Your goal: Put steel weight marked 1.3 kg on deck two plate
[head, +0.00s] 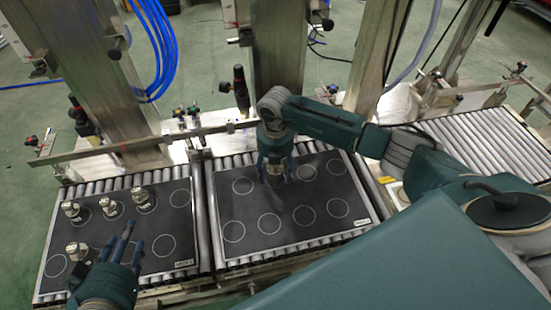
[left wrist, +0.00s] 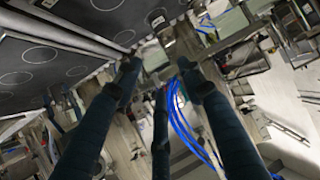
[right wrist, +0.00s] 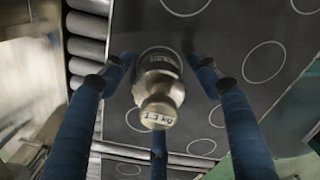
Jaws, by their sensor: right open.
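The steel weight (right wrist: 160,75) marked what looks like 1.3 KG stands among the spread fingers of my right gripper (right wrist: 160,82), with gaps at both sides. In the head view this weight (head: 275,181) shows under the right gripper (head: 277,168), partly hidden by the fingers, at the upper part of the right-hand dark plate (head: 262,212), which seems to be deck two. Whether it rests fully on the plate is hard to tell. My left gripper (head: 122,248) is open and empty over the left dark plate (head: 150,262); its spread fingers show in the left wrist view (left wrist: 160,80).
Several steel weights (head: 144,201) stand in printed circles on the left plate. The right plate has several empty circles (head: 270,222). Both plates lie on roller conveyors (head: 203,215). Steel posts (head: 277,45) and a rail (head: 150,143) stand behind them.

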